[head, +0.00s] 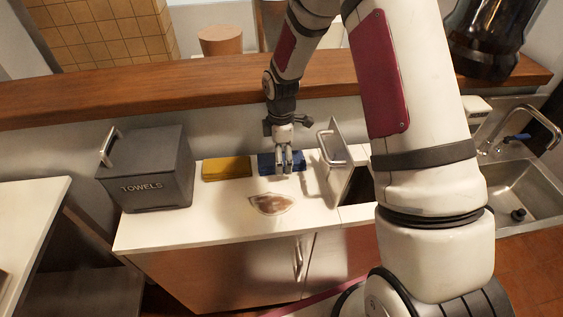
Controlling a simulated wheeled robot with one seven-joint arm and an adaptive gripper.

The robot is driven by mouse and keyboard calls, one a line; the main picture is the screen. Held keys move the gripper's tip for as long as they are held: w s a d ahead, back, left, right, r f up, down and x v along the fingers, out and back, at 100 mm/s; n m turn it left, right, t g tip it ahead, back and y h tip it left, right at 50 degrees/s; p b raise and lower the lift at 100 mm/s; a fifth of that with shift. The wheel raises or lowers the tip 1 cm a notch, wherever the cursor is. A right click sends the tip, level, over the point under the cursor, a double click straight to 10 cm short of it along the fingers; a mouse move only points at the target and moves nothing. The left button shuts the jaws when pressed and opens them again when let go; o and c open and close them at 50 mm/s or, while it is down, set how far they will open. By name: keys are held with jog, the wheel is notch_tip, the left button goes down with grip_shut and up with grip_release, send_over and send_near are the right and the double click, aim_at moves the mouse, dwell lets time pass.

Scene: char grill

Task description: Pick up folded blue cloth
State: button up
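The folded blue cloth (265,164) lies on the white counter near the back wall, just right of a folded yellow cloth (227,168). My gripper (284,170) points down in front of or over the blue cloth and hides part of its middle. The fingers look close to each other. I cannot tell whether they touch the cloth or hold any of it.
A dark grey box marked TOWELS (150,170) stands at the left of the counter. A raised panel with a handle (333,155) stands close right of the blue cloth. A wooden ledge (180,83) runs behind. A sink (520,190) is far right.

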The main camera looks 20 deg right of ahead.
jog(key=shift+f, duration=0.75)
jog(key=shift+c, duration=0.2)
jog(key=c, duration=1.2)
jog(key=shift+r, duration=0.1)
jog(key=shift+w+r, duration=0.1)
jog(key=shift+r, duration=0.35)
jog(key=r, duration=0.2)
jog(key=shift+s+r+b, duration=0.25)
jog(key=shift+r+b, duration=0.1)
jog(key=shift+b, duration=0.05)
jog(key=s+a, duration=0.1)
jog(key=s, duration=0.4)
jog(key=s+a+r, duration=0.1)
jog(key=s, duration=0.4)
jog(key=s+a, duration=0.1)
jog(key=s, duration=0.4)
jog(key=shift+s+a+r, duration=0.15)
jog(key=shift+a, duration=0.1)
